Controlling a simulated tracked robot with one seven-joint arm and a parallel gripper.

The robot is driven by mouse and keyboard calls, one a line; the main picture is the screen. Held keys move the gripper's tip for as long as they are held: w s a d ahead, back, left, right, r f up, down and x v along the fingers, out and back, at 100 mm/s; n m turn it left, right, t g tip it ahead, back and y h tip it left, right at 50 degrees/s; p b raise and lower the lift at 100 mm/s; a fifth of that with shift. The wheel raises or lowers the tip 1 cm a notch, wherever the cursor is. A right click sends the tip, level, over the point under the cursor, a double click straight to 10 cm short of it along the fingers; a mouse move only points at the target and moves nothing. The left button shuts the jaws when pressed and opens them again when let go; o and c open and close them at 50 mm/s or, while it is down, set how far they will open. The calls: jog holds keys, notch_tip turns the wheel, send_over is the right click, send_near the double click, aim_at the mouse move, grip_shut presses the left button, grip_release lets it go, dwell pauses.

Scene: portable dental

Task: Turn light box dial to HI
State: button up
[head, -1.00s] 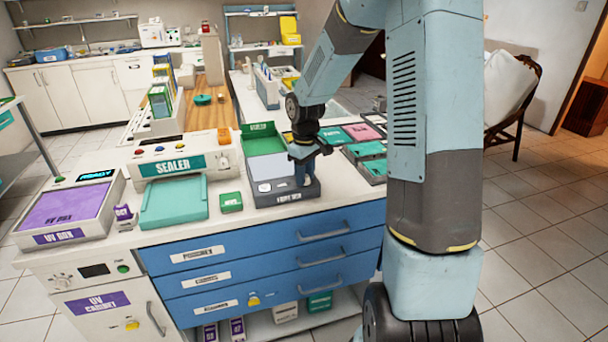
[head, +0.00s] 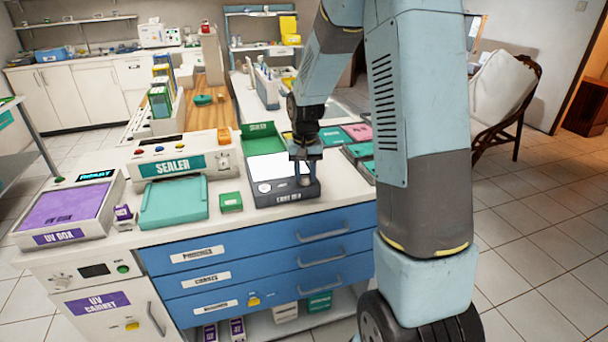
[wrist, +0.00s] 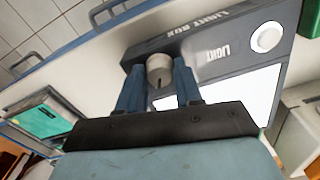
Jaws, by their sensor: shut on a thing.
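The light box (head: 262,199) is a dark grey unit on the counter, and its flat panel (head: 266,167) glows white. In the wrist view the box's front edge (wrist: 190,28) reads "LIGHT BOX", with a round white button (wrist: 266,37) beside the word "LIGHT". The dial (wrist: 159,68) is a round, light grey knob with a dark pointer mark. My gripper (wrist: 159,82) is shut on the dial, one blue finger on each side. No HI marking is readable.
A sealer (head: 170,166) with a teal lid and a small green box (head: 231,202) stand left of the light box. Blue drawers (head: 250,262) are below the counter.

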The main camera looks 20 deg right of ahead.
aim_at(305, 176)
jog(key=shift+m, duration=0.4)
jog(key=o, duration=1)
jog(key=shift+o, duration=0.2)
jog(key=shift+r, duration=0.1)
notch_tip(305, 176, up, 14)
jog(key=shift+f, duration=0.25)
